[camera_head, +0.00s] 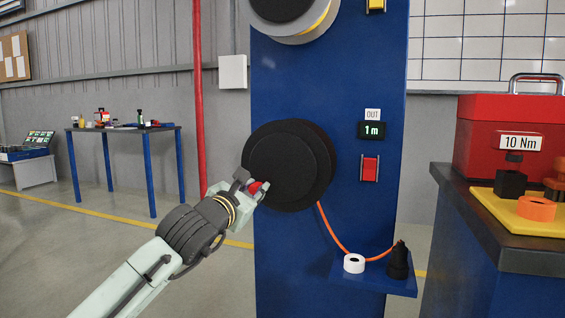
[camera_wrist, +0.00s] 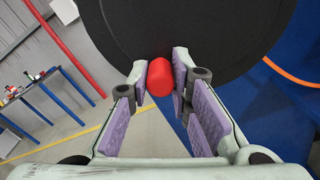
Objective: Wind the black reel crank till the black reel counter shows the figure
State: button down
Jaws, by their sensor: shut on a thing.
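The black reel (camera_head: 299,165) is mounted on a blue panel, and it fills the top of the wrist view (camera_wrist: 210,30). Its crank has a red knob (camera_wrist: 160,78) at the reel's lower left. My gripper (camera_head: 256,190) is shut on the red knob, with one finger on each side of it in the wrist view (camera_wrist: 160,85). The crank arm behind the knob cannot be made out. The black reel counter (camera_head: 372,130) reads "1 m" under a label "OUT". No target figure for this reel can be read.
An orange cord (camera_head: 328,230) runs from the reel to a small blue shelf (camera_head: 372,284) with a white ring (camera_head: 354,263) and a black plug-like piece (camera_head: 398,262). A red switch (camera_head: 370,168) sits below the counter. A bench with a red toolbox (camera_head: 500,150) stands at right.

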aim_at(255, 166)
jog(key=shift+a+r+m+p, duration=0.3)
jog(key=shift+r+m+p, duration=0.75)
jog(key=shift+p, duration=0.95)
jog(key=shift+w+f+m+p, duration=0.1)
jog(key=shift+m+p, duration=0.25)
jog(key=shift+m, duration=0.1)
jog(key=shift+f, duration=0.1)
jog(key=shift+a+r+m+p, duration=0.1)
jog(key=shift+r+m+p, duration=0.3)
jog(key=shift+p, duration=0.15)
jog(key=shift+a+r+m+p, duration=0.1)
jog(key=shift+r+m+p, duration=0.4)
jog(key=shift+m+p, duration=0.5)
jog(key=shift+w+a+r+m+p, duration=0.1)
jog(key=shift+r+m+p, duration=0.5)
jog(key=shift+m, duration=0.5)
jog(key=shift+f, duration=0.1)
